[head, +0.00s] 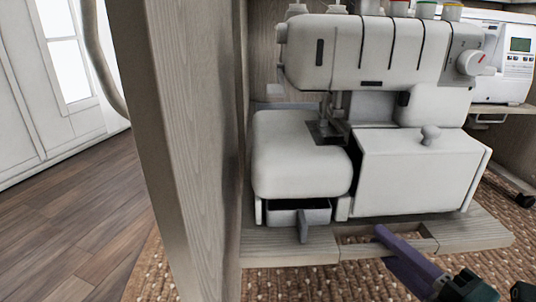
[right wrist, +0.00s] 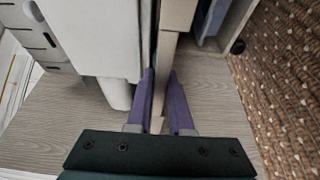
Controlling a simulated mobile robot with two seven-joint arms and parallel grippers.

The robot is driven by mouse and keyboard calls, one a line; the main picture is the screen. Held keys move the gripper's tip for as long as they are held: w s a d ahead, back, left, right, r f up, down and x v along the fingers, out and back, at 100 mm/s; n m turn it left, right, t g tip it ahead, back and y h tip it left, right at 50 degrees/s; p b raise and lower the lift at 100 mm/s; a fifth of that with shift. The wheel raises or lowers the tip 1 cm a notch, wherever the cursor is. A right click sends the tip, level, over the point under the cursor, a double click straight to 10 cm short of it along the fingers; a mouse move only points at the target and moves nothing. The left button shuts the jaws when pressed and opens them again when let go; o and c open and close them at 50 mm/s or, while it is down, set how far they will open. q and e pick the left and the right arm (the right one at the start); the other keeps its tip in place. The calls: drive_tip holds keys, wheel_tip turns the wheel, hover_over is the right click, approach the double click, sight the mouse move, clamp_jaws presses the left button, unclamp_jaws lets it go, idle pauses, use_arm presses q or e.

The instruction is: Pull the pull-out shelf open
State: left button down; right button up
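The pull-out shelf (head: 290,244) is a grey wooden board under a white sewing machine, with a rectangular cut-out (head: 385,240) in its front edge. My right gripper (head: 385,243) reaches in from the lower right at this cut-out. One purple finger lies over the front strip with its tip in the cut-out; the other is lower, in front of the strip. In the right wrist view the fingers (right wrist: 161,85) stand on both sides of the pale strip (right wrist: 172,45), closed on it with little gap. My left gripper is not in view.
The white overlock machine (head: 370,50) stands on the shelf, a small tray (head: 290,215) at its front. A tall wooden side panel (head: 190,120) is on the left. A woven rug (head: 330,285) lies below. Another machine (head: 505,60) stands at right.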

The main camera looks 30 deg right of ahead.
drive_tip(key=shift+o, duration=0.6)
drive_tip(key=shift+w, duration=0.15)
drive_tip(key=s+a+p, duration=0.1)
drive_tip(key=s+p, duration=0.1)
drive_tip(key=s, duration=0.8)
drive_tip(key=shift+a, duration=0.3)
drive_tip(key=shift+w, duration=0.1)
